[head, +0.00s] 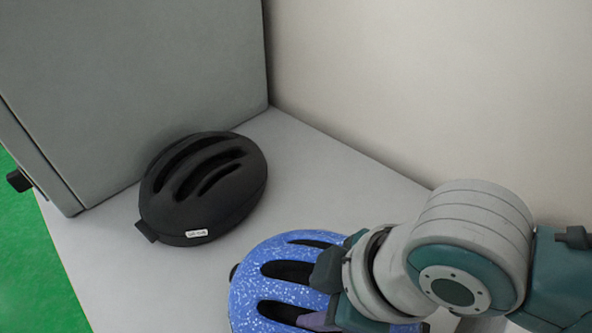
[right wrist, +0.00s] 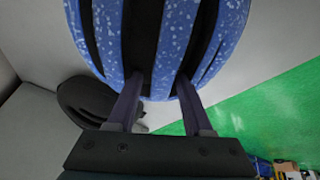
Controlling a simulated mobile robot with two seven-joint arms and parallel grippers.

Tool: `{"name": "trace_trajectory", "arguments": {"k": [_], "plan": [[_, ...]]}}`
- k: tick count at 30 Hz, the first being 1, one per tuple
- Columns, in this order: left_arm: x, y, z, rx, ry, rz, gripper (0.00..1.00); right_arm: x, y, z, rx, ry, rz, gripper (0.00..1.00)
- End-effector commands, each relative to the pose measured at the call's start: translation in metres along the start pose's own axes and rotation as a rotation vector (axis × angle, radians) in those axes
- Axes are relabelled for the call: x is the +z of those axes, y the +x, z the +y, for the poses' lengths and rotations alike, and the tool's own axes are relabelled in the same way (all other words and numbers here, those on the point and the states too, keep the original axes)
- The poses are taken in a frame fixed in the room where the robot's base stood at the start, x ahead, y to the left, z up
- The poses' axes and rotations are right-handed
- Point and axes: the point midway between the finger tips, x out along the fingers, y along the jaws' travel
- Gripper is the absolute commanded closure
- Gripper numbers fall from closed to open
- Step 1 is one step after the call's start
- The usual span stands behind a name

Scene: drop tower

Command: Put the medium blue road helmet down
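The blue road helmet (head: 258,292), speckled white with dark vents, is at the bottom centre of the head view, partly hidden by my right gripper and arm. It also fills the top of the right wrist view (right wrist: 168,50). My right gripper (head: 330,290) is at the helmet's right side, and its two fingers (right wrist: 160,80) reach into vents on either side of a blue rib, shut on the helmet. Whether the helmet's underside touches the light grey surface (head: 100,260) is hidden. My left gripper is not in view.
A black helmet (head: 205,190) with a small white label rests on the surface, just up and left of the blue one. A grey cabinet-like block (head: 130,90) stands behind it at the left. A pale wall (head: 430,80) borders the right. Green floor (head: 35,270) lies beyond the left edge.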

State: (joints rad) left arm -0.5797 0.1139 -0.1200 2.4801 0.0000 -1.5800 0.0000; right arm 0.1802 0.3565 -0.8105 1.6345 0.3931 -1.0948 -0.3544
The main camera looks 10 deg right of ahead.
Motion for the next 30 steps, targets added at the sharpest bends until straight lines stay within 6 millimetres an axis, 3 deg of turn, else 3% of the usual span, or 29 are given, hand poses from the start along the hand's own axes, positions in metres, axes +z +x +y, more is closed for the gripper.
{"name": "trace_trajectory", "arguments": {"k": [11,14,24,30], "plan": [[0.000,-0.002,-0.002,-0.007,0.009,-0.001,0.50,-0.001,-0.005,0.001,0.000,0.000,0.000,0.39],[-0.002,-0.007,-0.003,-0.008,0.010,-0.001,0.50,-0.002,-0.017,0.001,0.002,0.000,0.002,0.39],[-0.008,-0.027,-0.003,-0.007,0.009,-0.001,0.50,-0.002,-0.090,0.002,0.002,-0.001,0.001,0.39],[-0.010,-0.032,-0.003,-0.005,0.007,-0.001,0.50,-0.001,-0.117,0.001,0.001,0.000,0.001,0.39]]}}
